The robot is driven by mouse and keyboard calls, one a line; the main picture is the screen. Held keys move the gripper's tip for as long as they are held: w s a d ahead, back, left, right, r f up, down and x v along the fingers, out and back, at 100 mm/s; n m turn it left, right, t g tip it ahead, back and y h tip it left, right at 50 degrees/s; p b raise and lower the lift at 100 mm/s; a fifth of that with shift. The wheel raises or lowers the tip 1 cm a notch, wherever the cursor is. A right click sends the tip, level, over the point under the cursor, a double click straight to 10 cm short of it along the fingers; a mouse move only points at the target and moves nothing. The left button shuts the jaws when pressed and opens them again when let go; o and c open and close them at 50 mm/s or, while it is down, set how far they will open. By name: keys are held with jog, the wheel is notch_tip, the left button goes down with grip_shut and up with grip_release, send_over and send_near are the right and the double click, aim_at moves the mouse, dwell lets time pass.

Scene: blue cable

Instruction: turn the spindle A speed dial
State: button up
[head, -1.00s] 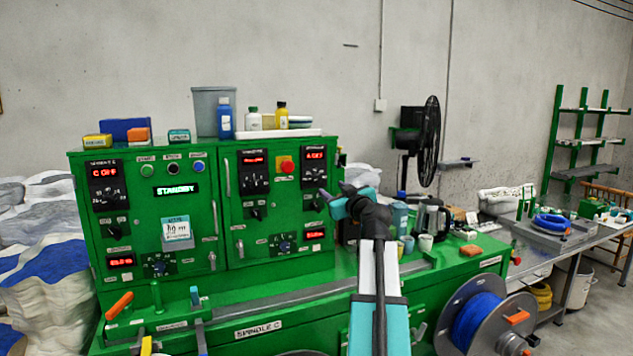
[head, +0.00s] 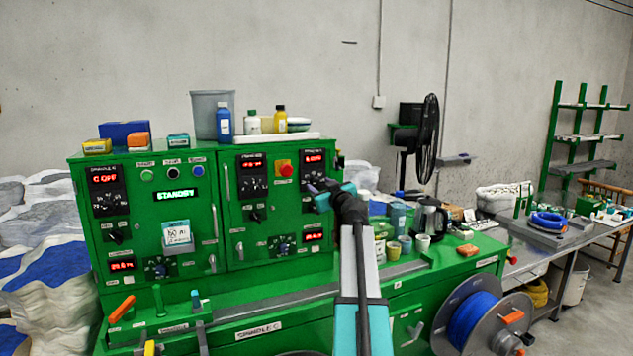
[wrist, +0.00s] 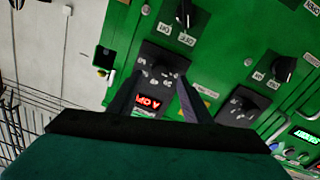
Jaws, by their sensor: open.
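The spindle A panel (head: 314,157) is a black plate with a red display, at the upper right of the green cabinet. In the wrist view it appears upside down, with the red A display (wrist: 149,103) and the black speed dial (wrist: 160,65) with white scale marks. My gripper (wrist: 161,74) is open. Its two dark fingers come in on either side of the dial face in that view; I cannot tell whether they touch it. In the head view my gripper (head: 314,187) is at the lower edge of the panel and covers part of it.
A black on/off switch knob (wrist: 185,14) sits close past the fingertips. A second dial panel (wrist: 243,104) and another knob (wrist: 283,68) are beside it. A red button (head: 285,168) lies left of the panel. A kettle (head: 431,217) and jars stand right of the cabinet.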

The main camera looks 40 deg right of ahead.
aim_at(317, 182)
jog(key=shift+p+x, duration=0.55)
jog(key=shift+x, duration=1.2)
jog(key=c, duration=1.1)
jog(key=shift+o, duration=0.2)
jog(key=shift+f+m+b, duration=0.1)
jog(key=shift+m+b, duration=0.4)
jog(key=shift+b, duration=0.1)
jog(key=shift+d+m+b, duration=0.1)
jog(key=shift+m+b, duration=1.05)
jog(key=shift+m, duration=0.25)
jog(key=shift+s+d+m+b, duration=0.15)
jog(key=shift+m+b, duration=0.85)
jog(key=shift+m, duration=1.4)
